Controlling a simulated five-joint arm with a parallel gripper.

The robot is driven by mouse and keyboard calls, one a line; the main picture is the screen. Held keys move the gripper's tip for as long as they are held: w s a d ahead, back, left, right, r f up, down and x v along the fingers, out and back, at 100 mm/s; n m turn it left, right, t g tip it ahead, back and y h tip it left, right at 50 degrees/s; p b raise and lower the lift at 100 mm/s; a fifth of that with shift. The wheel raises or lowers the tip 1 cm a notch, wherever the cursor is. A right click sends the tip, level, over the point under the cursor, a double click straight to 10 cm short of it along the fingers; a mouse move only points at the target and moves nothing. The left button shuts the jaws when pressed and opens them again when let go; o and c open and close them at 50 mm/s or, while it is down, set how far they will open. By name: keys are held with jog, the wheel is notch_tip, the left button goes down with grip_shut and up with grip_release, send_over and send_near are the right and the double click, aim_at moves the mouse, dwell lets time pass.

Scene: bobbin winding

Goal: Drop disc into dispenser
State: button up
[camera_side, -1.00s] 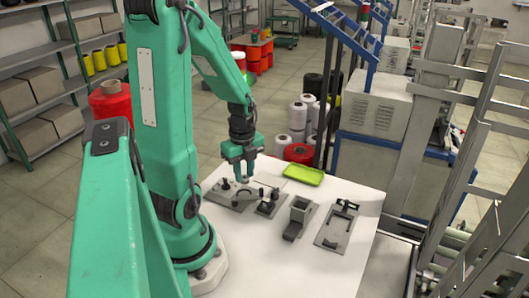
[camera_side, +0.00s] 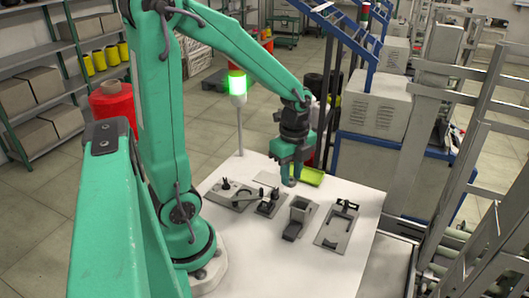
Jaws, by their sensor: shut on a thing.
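My gripper (camera_side: 289,182) hangs pointing down above the table, just behind and slightly left of the grey box-shaped dispenser (camera_side: 300,208). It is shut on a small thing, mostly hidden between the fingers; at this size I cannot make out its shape. The dispenser stands upright with an open top and a darker chute (camera_side: 292,231) at its front. The gripper tips are apart from the dispenser.
Grey plates with dark posts (camera_side: 231,194) (camera_side: 268,203) are left of the dispenser. A flat grey fixture (camera_side: 337,229) is right. The white table's front (camera_side: 310,270) is clear.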

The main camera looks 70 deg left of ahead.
jog(key=shift+w+d+r, duration=0.2)
jog(key=shift+d+r, duration=0.05)
jog(key=shift+d, duration=0.4)
jog(key=shift+w+d+r, duration=0.25)
jog(key=shift+d, duration=0.45)
jog(key=shift+w+d+r, duration=0.2)
jog(key=shift+d+r, duration=0.05)
jog(key=shift+d, duration=0.4)
jog(key=shift+f, duration=0.25)
jog(key=shift+f, duration=1.85)
jog(key=shift+f, duration=0.55)
jog(key=o, duration=0.8)
jog(key=shift+o, duration=0.2)
jog(key=shift+r, duration=0.1)
notch_tip(320, 180, up, 7)
dwell(0.4)
